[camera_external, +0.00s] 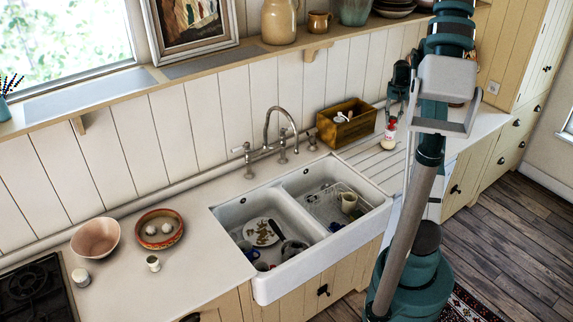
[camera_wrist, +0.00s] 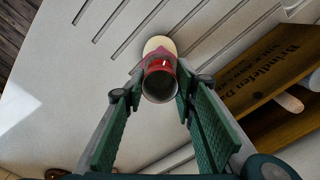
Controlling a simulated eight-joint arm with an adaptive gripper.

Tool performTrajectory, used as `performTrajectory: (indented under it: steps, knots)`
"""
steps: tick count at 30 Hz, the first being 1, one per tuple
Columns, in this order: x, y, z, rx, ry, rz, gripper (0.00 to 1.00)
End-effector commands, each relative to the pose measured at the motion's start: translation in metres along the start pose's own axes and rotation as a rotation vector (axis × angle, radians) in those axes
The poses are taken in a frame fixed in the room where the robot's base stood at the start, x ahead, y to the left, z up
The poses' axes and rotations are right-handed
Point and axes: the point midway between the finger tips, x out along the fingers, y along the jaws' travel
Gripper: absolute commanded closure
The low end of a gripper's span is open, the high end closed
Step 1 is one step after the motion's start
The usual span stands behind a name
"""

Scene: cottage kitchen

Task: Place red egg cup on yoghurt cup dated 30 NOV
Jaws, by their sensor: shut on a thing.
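The red egg cup (camera_wrist: 160,80) is between the fingertips of my gripper (camera_wrist: 158,88) in the wrist view, its open mouth facing the camera. My gripper is shut on it. Directly beyond it is a cream-coloured cup (camera_wrist: 157,43) with a pinkish patch, partly hidden by the egg cup. In the external view that pale cup (camera_external: 388,141) stands on the ribbed drainboard right of the sink, just below my gripper (camera_external: 391,118). I cannot tell whether the egg cup touches it. No date is readable.
A wooden box (camera_external: 346,124) stands close by, left of the cup; it also shows at right in the wrist view (camera_wrist: 262,72). The double sink (camera_external: 268,270) holds dishes. A pink bowl (camera_external: 95,238), an orange bowl (camera_external: 160,230) and small pale cups (camera_external: 153,264) stand on the left counter.

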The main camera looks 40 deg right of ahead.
Motion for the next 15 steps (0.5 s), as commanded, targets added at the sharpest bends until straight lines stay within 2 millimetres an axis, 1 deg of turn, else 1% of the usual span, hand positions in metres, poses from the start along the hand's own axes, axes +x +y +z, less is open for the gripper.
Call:
performTrajectory:
  steps: [14, 15]
  knots:
    - [0.0055, 0.0000, 0.0000, 0.000, 0.000, 0.000, 0.85]
    - [0.0050, 0.0000, 0.0000, 0.000, 0.000, 0.000, 0.68]
